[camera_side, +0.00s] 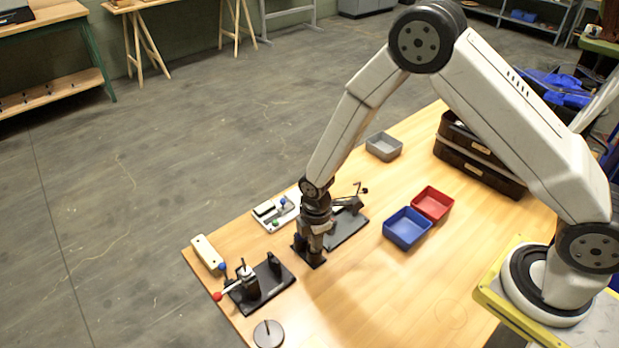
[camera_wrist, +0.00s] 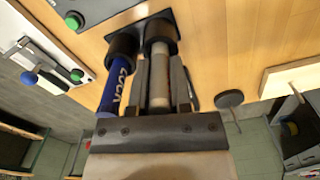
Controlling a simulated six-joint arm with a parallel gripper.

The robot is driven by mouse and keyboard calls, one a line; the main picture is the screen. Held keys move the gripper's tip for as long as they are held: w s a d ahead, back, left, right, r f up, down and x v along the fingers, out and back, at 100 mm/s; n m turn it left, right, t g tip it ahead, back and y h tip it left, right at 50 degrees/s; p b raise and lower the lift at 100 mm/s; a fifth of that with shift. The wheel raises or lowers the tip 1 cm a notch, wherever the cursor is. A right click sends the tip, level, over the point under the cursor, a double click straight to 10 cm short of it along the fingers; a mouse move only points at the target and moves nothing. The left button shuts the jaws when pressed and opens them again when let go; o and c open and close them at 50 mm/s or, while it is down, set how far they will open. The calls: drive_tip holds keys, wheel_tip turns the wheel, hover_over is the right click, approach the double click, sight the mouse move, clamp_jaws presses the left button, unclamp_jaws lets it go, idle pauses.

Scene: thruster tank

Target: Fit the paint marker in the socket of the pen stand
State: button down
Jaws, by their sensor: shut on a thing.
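The paint marker (camera_wrist: 159,80) looks like a pale cylinder between the fingers of my gripper (camera_wrist: 161,68) in the wrist view. My gripper is shut on it. Its far end meets a thick black ring (camera_wrist: 160,32), which looks like a socket of the pen stand (camera_wrist: 148,12). How deep it sits I cannot tell. A blue lettered cylinder (camera_wrist: 114,92) stands close beside it at a second black ring (camera_wrist: 122,42). In the side view my gripper (camera_side: 316,240) points down over the stand's dark base (camera_side: 301,254) and hides most of the marker.
A dark lever fixture (camera_side: 345,229) is just right of the gripper; another (camera_side: 270,291) is at front left. A button panel (camera_side: 270,220) lies behind. Blue (camera_side: 407,228) and red (camera_side: 433,203) bins stand to the right. The front right of the table is clear.

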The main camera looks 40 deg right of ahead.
drive_tip(key=shift+f, duration=0.25)
idle(0.4)
drive_tip(key=shift+c, duration=2.3)
unclamp_jaws()
drive_tip(key=shift+r, duration=0.15)
drive_tip(key=shift+r, duration=3.8)
drive_tip(key=shift+r, duration=2)
